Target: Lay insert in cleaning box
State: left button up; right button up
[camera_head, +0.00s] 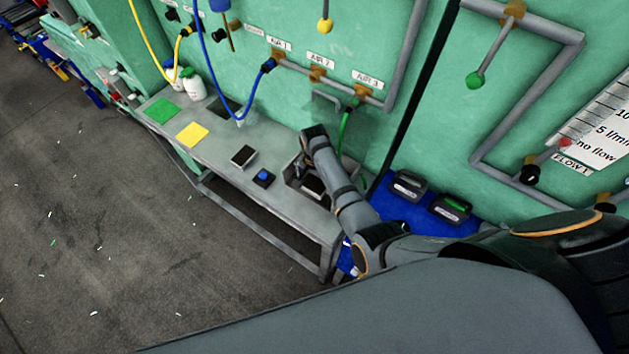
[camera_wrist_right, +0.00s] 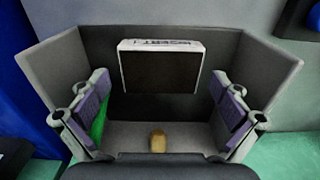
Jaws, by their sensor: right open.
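In the right wrist view, a grey open-topped box (camera_wrist_right: 272,68) fills the middle. Inside it is the insert (camera_wrist_right: 160,72), a dark block with a pale edge lettered like "INSERT 1". My right gripper (camera_wrist_right: 155,105) is open, with its two purple-padded fingers inside the box walls, one on each side of the insert. Gaps show between the fingers and the insert. Whether the insert rests on the box floor is hard to tell. In the head view my right gripper (camera_head: 297,172) is at the right end of the grey bench, partly hidden by my arm. My left gripper is out of view.
The bench (camera_head: 222,160) also holds a green pad (camera_head: 161,111), a yellow pad (camera_head: 192,134), a black block (camera_head: 243,156) and a blue-topped block (camera_head: 263,177). Hoses and pipes hang on the green wall behind. Two dark cases (camera_head: 450,208) lie on a blue surface at right.

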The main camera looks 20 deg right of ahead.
aim_at(315, 184)
notch_tip(315, 184, up, 7)
jog(key=p, duration=0.5)
jog(key=shift+p, duration=0.35)
jog(key=shift+r+b, duration=0.3)
jog(key=shift+b, duration=0.4)
notch_tip(315, 184, up, 4)
jog(key=shift+f, duration=0.1)
